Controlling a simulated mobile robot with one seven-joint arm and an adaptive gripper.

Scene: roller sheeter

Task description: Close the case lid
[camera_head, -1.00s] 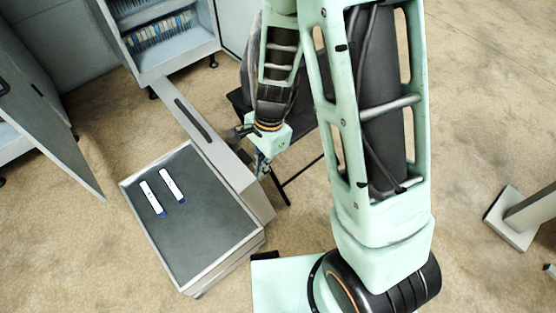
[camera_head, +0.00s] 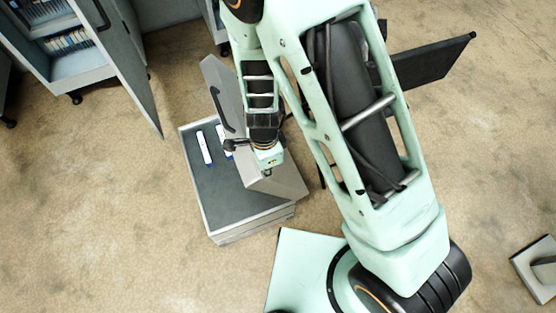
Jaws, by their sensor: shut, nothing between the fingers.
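The grey case (camera_head: 203,198) stands on the floor left of my arm, with a dark inside surface. Its lid (camera_head: 212,78) is raised along the right side and leans over part of the opening. The black handle slot shows on the lid's face. Two white-and-blue strips lie in the case; the left strip (camera_head: 204,147) is clear to see and the right strip (camera_head: 222,138) is partly covered. My gripper (camera_head: 233,147) is at the lid, over the case's right part. The fingers are small and partly hidden; whether they touch the lid is unclear.
An open cabinet (camera_head: 87,75) with shelved items stands at the upper left, its door (camera_head: 133,75) swung out toward the case. A black chair-like panel (camera_head: 430,62) is behind my arm. A grey post base (camera_head: 536,268) is at the lower right. Floor left of the case is clear.

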